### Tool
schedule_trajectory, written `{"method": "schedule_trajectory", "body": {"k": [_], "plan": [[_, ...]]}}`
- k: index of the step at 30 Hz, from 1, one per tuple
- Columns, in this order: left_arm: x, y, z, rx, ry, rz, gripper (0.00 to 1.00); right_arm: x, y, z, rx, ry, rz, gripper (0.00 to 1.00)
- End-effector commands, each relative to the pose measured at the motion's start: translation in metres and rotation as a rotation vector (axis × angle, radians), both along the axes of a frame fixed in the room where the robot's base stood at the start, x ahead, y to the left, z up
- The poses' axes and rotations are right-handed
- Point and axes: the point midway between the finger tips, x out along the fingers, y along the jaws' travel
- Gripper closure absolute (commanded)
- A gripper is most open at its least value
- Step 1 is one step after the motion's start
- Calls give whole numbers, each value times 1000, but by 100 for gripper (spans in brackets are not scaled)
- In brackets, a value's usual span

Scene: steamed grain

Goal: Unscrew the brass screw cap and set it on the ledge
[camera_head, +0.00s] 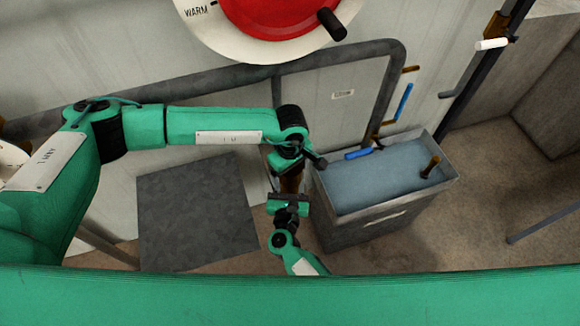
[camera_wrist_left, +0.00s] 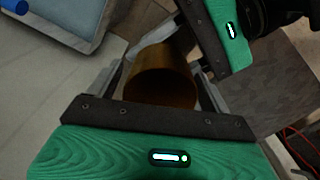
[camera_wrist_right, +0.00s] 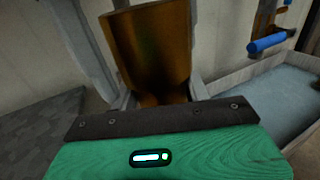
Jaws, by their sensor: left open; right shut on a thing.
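The brass screw cap (camera_head: 291,184) shows as a small brown cylinder between my two grippers, away from the wall. My right gripper (camera_head: 288,203) is shut on it from below; the cap also fills the upper middle of the right wrist view (camera_wrist_right: 155,50). My left gripper (camera_head: 287,165) is above it, open, its fingers on either side of the cap (camera_wrist_left: 160,88) in the left wrist view. I cannot tell whether they touch it. A flat dark grey slab (camera_head: 197,212) lies left of the grippers; I cannot tell whether this is the ledge.
A grey tank (camera_head: 365,228) with a pale blue surface stands right of the grippers, close to them. A blue-handled lever (camera_head: 358,154) reaches over its rim. A grey pipe (camera_head: 340,55) runs along the wall under a red dial (camera_head: 280,15).

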Motion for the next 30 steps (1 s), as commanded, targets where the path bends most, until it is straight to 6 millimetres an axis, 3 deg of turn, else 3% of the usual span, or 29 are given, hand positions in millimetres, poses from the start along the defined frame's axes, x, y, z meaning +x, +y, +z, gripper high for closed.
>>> {"method": "schedule_trajectory", "body": {"k": [4, 11, 17, 30], "plan": [[0, 0, 0, 0, 0, 0, 20, -1, -1, -2, -4, 3, -2, 100], [0, 0, 0, 0, 0, 0, 64, -1, -1, -2, -4, 3, -2, 100], [-1, 0, 0, -1, 1, 85, 64, -1, -1, -2, -4, 3, -1, 100], [-1, -1, 1, -1, 2, 799, 64, -1, -1, -2, -4, 3, -1, 100]]}}
